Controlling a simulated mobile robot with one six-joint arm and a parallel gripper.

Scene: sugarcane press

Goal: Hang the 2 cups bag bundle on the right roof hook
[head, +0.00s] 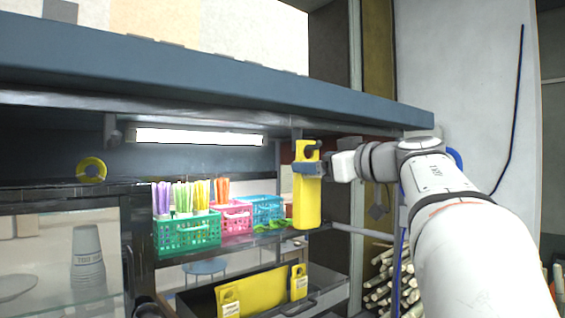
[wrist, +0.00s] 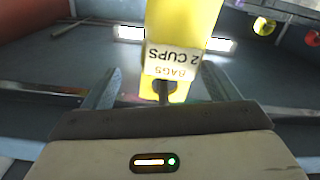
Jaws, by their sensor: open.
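The yellow 2 cups bag bundle (head: 306,205) hangs upright below the roof edge in the head view. Its label, "BAGS 2 CUPS", shows upside down in the wrist view (wrist: 172,62). A dark hook end (head: 311,150) shows at the bundle's top; in the wrist view a dark peg (wrist: 162,90) appears to pass through the bundle's hole. This is at the right roof hook. My gripper (head: 307,169) is open around the bundle's upper part. In the wrist view its fingers (wrist: 160,88) stand apart on either side, with gaps to the bundle.
A left roof hook (head: 114,136) is bare. Green (head: 187,236), pink (head: 232,218) and blue (head: 266,209) baskets stand on the shelf behind. More yellow bundles (head: 262,290) lie in a dark tray below. Cane stalks (head: 381,280) stand at right. The roof edge (head: 250,92) runs above my gripper.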

